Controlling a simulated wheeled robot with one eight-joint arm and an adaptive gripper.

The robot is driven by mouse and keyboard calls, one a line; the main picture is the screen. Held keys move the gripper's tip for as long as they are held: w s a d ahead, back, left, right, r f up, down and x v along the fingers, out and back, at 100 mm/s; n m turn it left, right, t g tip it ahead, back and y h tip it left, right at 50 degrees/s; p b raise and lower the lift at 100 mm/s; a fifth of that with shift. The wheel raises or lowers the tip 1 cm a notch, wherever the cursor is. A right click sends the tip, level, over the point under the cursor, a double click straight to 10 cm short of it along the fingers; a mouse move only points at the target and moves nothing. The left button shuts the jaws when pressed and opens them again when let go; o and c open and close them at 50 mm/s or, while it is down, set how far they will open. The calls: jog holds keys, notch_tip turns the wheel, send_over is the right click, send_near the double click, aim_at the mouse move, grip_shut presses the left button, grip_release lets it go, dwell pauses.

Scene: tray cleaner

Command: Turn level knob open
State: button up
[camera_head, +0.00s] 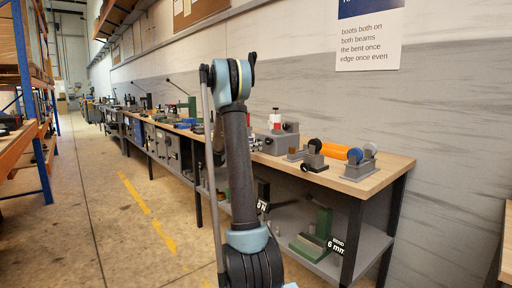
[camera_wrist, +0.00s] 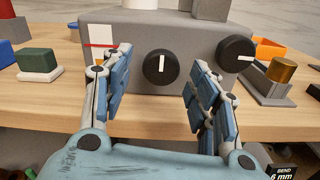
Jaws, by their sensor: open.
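A grey box (camera_wrist: 190,88) fills the upper middle of the wrist view. Its front carries a black knob (camera_wrist: 161,66) with an upright white mark and, to the right, a second black knob (camera_wrist: 237,54) with a nearly level white mark. I see no wording that tells which is the level knob. My gripper (camera_wrist: 161,60) is open and empty. Its blue-padded fingers stand to the left and right of the middle knob, apart from it as far as I can tell. In the head view a grey box (camera_head: 287,138) shows on the bench; my gripper is hidden behind my arm.
The box stands on a wooden bench (camera_head: 394,166). A white plate (camera_wrist: 100,40) with a red line is at the box's left. A green block (camera_wrist: 38,60) lies further left. A grey holder with a brass cylinder (camera_wrist: 282,70) and an orange bin (camera_wrist: 270,60) are at right.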

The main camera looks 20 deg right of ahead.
jog(key=shift+x, duration=1.25)
jog(key=c, duration=1.1)
